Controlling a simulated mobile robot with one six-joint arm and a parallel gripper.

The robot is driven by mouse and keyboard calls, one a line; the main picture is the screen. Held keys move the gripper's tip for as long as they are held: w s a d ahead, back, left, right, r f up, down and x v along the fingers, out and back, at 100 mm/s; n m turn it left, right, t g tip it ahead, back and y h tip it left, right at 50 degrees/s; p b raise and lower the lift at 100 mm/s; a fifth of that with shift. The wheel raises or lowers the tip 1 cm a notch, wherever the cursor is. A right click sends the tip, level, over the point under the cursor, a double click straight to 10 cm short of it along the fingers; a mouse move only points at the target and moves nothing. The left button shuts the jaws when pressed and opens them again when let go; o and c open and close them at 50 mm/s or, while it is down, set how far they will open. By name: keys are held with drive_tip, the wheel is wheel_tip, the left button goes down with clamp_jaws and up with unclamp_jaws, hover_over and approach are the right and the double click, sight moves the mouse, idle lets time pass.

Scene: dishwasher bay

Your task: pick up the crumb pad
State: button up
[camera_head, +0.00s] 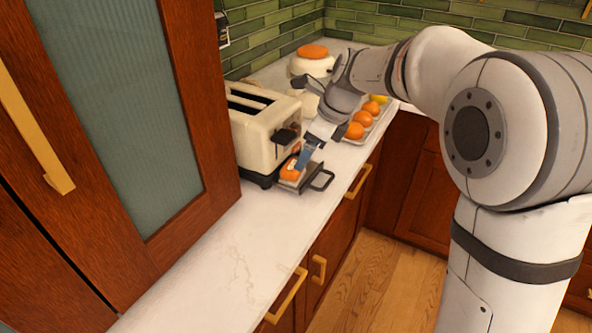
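What looks like the crumb pad, a small orange block (291,170) with a pale lower edge, sits on the dark tray (287,184) with a loop handle, which sticks out from the base of the cream toaster (262,130). My gripper (327,137) is above and to the right of the pad, pointing down. Its two dark fingertips appear spread, with nothing seen between them. A blue strip (306,155) slants from the nearer fingertip down to the pad. I cannot tell if it belongs to the gripper or touches the pad.
An orange-lidded white jar (311,62) stands behind the toaster. A tray with several orange fruits (363,118) is behind my gripper. A wooden cabinet with a glass door (135,100) closes in the left. The white counter (215,262) is clear in front.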

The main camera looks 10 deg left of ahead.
sight(293, 171)
drive_tip(key=x, duration=0.7)
drive_tip(key=shift+w+a+f, duration=0.15)
drive_tip(key=shift+w+a, duration=0.05)
drive_tip(key=shift+w, duration=0.1)
drive_tip(key=c, duration=1.1)
drive_tip(key=shift+s, duration=0.15)
drive_tip(key=shift+c, duration=0.2)
